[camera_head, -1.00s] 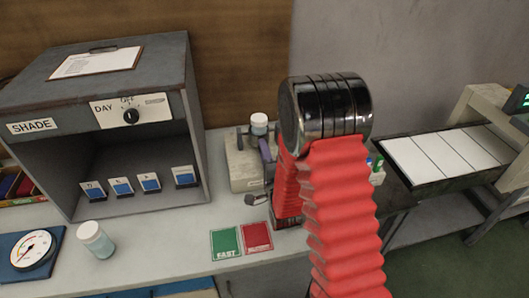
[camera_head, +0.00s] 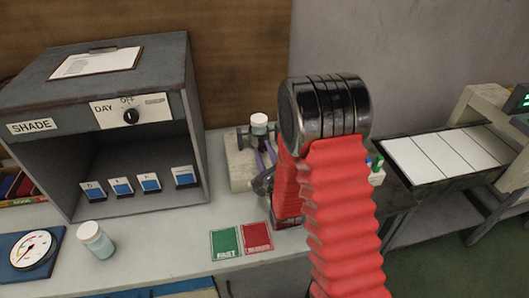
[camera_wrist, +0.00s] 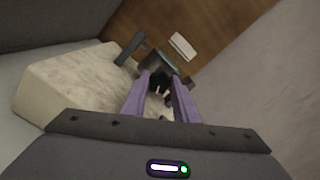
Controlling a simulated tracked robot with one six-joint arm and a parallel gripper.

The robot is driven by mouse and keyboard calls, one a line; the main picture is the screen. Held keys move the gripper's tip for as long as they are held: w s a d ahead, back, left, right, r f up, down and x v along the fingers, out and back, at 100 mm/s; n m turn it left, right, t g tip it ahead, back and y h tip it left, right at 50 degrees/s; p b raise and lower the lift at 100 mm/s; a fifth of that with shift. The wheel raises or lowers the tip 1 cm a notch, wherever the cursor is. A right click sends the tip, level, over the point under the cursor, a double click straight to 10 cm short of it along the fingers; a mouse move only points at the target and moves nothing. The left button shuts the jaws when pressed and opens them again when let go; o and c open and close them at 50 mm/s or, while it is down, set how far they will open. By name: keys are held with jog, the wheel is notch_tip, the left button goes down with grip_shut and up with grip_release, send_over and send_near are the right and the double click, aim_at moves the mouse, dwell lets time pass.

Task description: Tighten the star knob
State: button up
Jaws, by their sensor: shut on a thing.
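The star knob (camera_wrist: 160,86) is a small dark knob on the metal fitting of a beige block (camera_wrist: 65,88). In the wrist view it sits between the purple fingers of my gripper (camera_wrist: 161,80), which are shut on it. The fingers hide part of the knob's sides. In the head view my gripper (camera_head: 265,158) is at the right side of the beige block (camera_head: 239,170). The knob itself cannot be made out there, behind the fingers and my arm.
The grey shade box (camera_head: 197,125) stands left. A green card (camera_head: 225,242) and a red card (camera_head: 257,237) lie in front.

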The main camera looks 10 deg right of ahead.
jog(key=m, duration=0.3)
jog(key=shift+d+f+m, duration=0.1)
jog(key=shift+d+m, duration=0.05)
jog(key=shift+m, duration=0.15)
dwell(0.4)
jog(key=o, duration=1)
